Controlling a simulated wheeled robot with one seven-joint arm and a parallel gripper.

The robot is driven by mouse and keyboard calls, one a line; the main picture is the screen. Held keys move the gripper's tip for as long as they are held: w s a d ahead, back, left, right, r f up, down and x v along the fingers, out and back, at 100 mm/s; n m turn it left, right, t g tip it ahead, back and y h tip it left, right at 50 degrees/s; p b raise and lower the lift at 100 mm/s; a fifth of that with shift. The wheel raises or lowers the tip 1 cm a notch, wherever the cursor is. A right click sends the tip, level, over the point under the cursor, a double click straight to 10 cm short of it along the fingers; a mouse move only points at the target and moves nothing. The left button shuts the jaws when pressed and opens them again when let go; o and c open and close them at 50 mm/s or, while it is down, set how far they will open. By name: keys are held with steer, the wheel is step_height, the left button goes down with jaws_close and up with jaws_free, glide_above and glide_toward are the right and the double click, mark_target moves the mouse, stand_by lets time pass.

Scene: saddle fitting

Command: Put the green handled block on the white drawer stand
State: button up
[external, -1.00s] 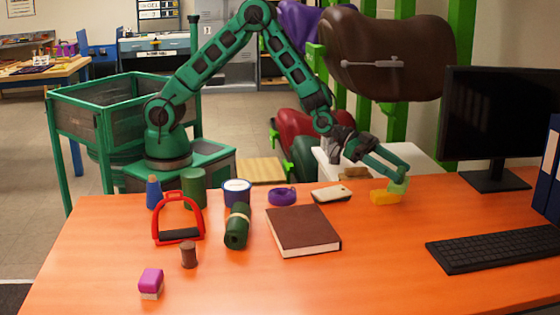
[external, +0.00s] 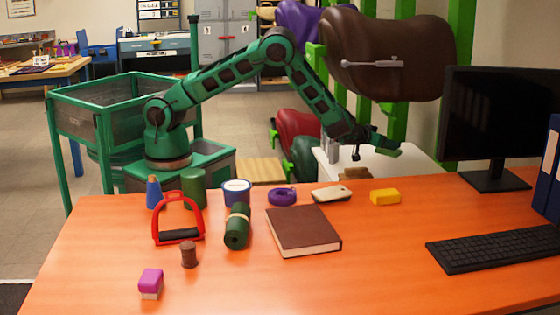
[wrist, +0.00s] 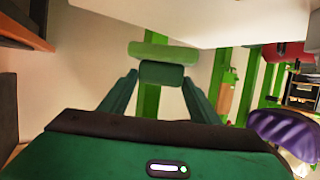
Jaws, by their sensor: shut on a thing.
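The green handled block (external: 386,151) is held at the end of my gripper (external: 376,141), raised above the level of the orange table. In the wrist view it shows as a light green bar (wrist: 162,52) with a darker green part (wrist: 162,74) between the fingertips of my gripper (wrist: 161,82). The white drawer stand (external: 408,164) is behind the table, just below and beyond my gripper in the external view. Its front is mostly hidden by the table. A white surface, probably the stand, crosses the top of the wrist view.
On the table (external: 370,255) are a yellow block (external: 385,197), a white phone-like item (external: 331,194), a brown book (external: 303,231) and a purple roll (external: 282,197). A monitor (external: 500,120) stands to the right. A brown saddle (external: 390,55) hangs on a green rack behind my gripper.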

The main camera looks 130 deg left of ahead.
steer(key=s+a+f+n+g+h, duration=0.1)
steer(key=s+a+f+n+g, duration=0.2)
steer(key=s, duration=0.4)
steer(key=s+a+n+g, duration=0.2)
steer(key=s+n+g, duration=0.15)
steer(key=s, duration=0.35)
steer(key=s+a+f+n+g+h, duration=0.1)
steer(key=s+a+f+n+g, duration=0.15)
steer(key=s+g, duration=0.3)
steer(key=shift+n+t, duration=0.3)
steer(key=shift+n, duration=0.1)
steer(key=shift+s+f, duration=0.2)
steer(key=shift+f, duration=1.3)
steer(key=shift+s+f, duration=0.25)
steer(key=shift+f, duration=1.25)
steer(key=shift+s+f, duration=0.2)
steer(key=shift+f, duration=1.3)
steer(key=o, duration=1.2)
steer(key=shift+v, duration=3.75)
